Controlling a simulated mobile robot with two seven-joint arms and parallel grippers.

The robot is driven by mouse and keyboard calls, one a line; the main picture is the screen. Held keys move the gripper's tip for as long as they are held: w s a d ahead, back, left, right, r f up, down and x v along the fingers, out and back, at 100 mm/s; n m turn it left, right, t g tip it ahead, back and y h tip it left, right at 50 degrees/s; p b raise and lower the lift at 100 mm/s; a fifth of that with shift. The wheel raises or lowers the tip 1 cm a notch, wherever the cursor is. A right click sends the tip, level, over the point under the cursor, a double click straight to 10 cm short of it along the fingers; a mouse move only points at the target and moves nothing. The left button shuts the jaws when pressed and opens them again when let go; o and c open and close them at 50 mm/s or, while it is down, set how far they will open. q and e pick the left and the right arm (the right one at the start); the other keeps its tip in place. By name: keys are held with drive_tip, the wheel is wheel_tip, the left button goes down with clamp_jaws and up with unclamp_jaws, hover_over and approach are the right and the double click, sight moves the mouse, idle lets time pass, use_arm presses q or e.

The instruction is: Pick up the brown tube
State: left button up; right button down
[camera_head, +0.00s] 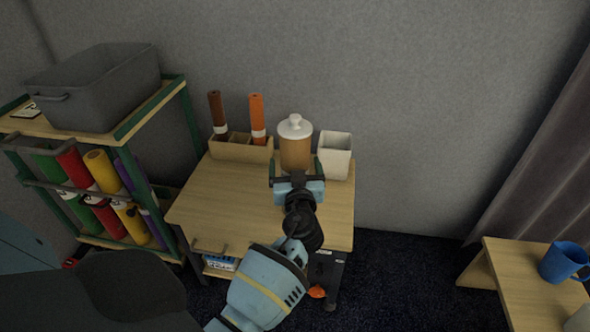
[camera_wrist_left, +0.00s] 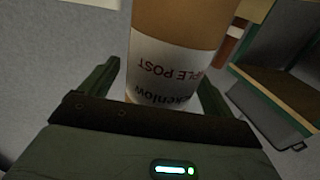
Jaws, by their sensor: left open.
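The dark brown tube (camera_head: 215,108) with a white band stands upright in a wooden holder (camera_head: 240,152) at the back left of the small table. My left gripper (camera_head: 295,170) is open, to the right of the tube and in front of a brown jar (camera_head: 295,153) with a white lid. In the left wrist view my left gripper (camera_wrist_left: 158,82) has its fingers on either side of the jar's labelled body (camera_wrist_left: 180,62). The fingers are apart, and I cannot tell whether either touches it. My right gripper is not in view.
An orange tube (camera_head: 257,115) stands in the same holder. A white cup (camera_head: 335,155) is right of the jar. A rack with coloured rolls (camera_head: 100,170) and a grey bin (camera_head: 95,90) stands left. The small table's (camera_head: 215,200) front left is clear.

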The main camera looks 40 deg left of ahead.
use_arm(q)
drive_tip(key=shift+x, duration=0.95)
drive_tip(key=c, duration=1.1)
drive_tip(key=shift+c, duration=0.2)
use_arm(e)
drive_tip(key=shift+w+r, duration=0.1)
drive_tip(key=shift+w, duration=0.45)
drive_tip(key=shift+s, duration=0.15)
